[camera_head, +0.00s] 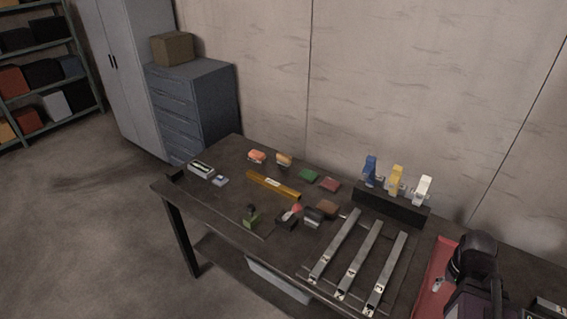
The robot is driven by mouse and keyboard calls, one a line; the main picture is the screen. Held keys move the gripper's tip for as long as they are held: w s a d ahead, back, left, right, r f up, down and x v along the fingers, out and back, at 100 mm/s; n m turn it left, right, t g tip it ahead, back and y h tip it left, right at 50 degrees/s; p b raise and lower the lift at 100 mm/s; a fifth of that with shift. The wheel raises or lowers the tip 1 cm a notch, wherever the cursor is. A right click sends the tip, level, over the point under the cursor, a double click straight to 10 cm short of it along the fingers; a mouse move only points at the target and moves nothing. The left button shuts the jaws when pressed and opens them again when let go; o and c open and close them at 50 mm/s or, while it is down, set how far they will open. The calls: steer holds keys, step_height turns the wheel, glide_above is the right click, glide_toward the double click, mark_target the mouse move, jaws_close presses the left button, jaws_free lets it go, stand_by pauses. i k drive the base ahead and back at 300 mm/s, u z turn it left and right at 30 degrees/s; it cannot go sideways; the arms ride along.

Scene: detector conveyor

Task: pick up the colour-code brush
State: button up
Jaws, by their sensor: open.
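I cannot tell for sure which thing is the colour-code brush. A black rack (392,207) at the back right of the dark table holds three upright colour-marked tools side by side: a blue one (371,167), a yellow one (395,179) and a white one (422,189). They may be brushes, but they are too small to be certain. A small item with a red part (292,213) lies near the table's middle. My gripper's fingers do not show in this view.
The dark table (228,208) also carries a yellow bar (273,186), three long grey bars (336,246), a green pad (308,175), a red pad (330,184) and several small blocks. A dark and purple body (474,262) fills the lower right beside a red surface (434,275).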

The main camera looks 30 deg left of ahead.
mark_target(285, 161)
steer(key=z, duration=0.15)
steer(key=k, duration=0.15)
steer(key=u, duration=3.1)
steer(key=i, duration=1)
